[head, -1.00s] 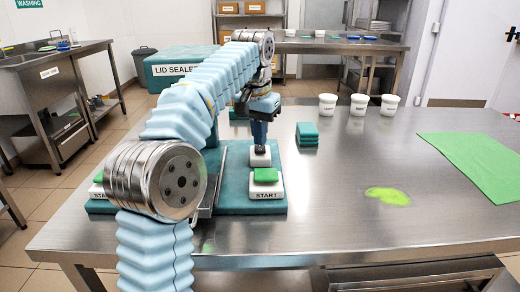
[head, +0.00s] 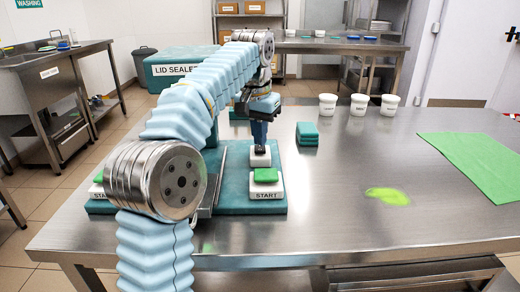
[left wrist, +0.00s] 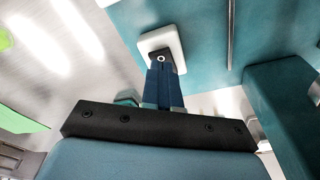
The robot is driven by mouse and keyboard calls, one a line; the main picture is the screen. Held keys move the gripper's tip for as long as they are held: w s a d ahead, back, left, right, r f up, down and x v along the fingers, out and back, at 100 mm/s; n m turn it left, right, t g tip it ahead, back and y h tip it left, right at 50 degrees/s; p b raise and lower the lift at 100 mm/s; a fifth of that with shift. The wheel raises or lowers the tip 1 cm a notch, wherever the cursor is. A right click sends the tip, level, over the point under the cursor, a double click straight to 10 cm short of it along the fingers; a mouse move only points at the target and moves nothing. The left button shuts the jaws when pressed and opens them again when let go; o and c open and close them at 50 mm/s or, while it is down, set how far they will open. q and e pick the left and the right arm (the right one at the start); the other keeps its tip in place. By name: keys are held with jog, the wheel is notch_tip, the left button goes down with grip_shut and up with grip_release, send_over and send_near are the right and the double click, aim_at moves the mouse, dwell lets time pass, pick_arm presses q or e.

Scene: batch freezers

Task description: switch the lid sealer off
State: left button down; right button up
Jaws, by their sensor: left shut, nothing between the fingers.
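The lid sealer has a teal housing with a "LID SEALER" label (head: 176,70) and a teal base (head: 236,208) on the steel table. On the base, a white switch block (head: 260,160) stands behind a green START button (head: 265,175). My left gripper (head: 260,147) is shut and empty, pointing down at the white block. In the left wrist view, the closed blue fingers (left wrist: 162,85) reach a dark switch piece on the white block (left wrist: 150,41). Whether they touch it, and the switch's position, I cannot tell. My arm hides much of the sealer. My right gripper is not in view.
Stacked teal pieces (head: 307,134) lie right of the base. White tubs (head: 357,104) stand at the table's back. A green cloth (head: 475,163) and a green spill (head: 388,196) lie on the right.

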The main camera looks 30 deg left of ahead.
aim_at(260, 150)
pick_arm(q)
jog(key=shift+f+b, duration=0.65)
jog(key=shift+f, duration=0.2)
dwell(0.3)
notch_tip(260, 150, up, 3)
jog(key=p, duration=0.3)
jog(key=shift+f, duration=0.1)
jog(key=shift+r, duration=2.1)
